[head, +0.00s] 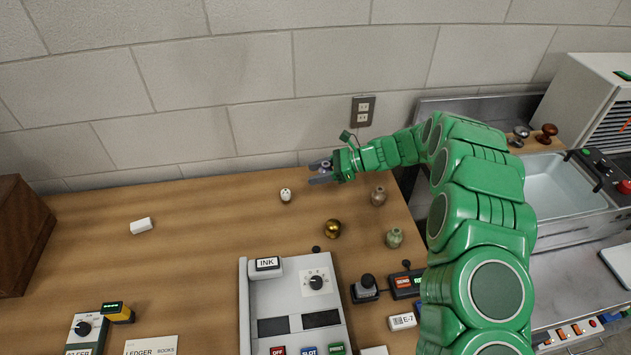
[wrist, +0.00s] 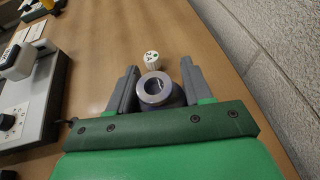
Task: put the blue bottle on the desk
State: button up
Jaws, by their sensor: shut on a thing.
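My gripper (head: 322,171) is at the far side of the wooden desk (head: 190,235), near the wall. In the wrist view my gripper (wrist: 157,86) is shut on the blue bottle (wrist: 172,98), which looks grey-blue with a pale round rim facing the camera. The fingers stand on either side of it. In the head view the bottle is mostly hidden by the jaws. I cannot tell whether its base touches the desk.
A grey console (head: 293,300) is in front. The desk's left middle is mostly clear.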

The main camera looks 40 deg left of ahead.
send_over(316, 187)
jog(key=shift+a+f, duration=0.1)
jog(key=shift+f, duration=2.4)
jog(key=shift+s+f, duration=0.1)
jog(key=shift+f, duration=1.35)
jog(key=o, duration=1.1)
jog(key=shift+f, duration=0.1)
jog(key=v, duration=0.5)
jog(key=shift+r, duration=0.3)
notch_tip(316, 187, up, 7)
jog(key=shift+f, duration=0.2)
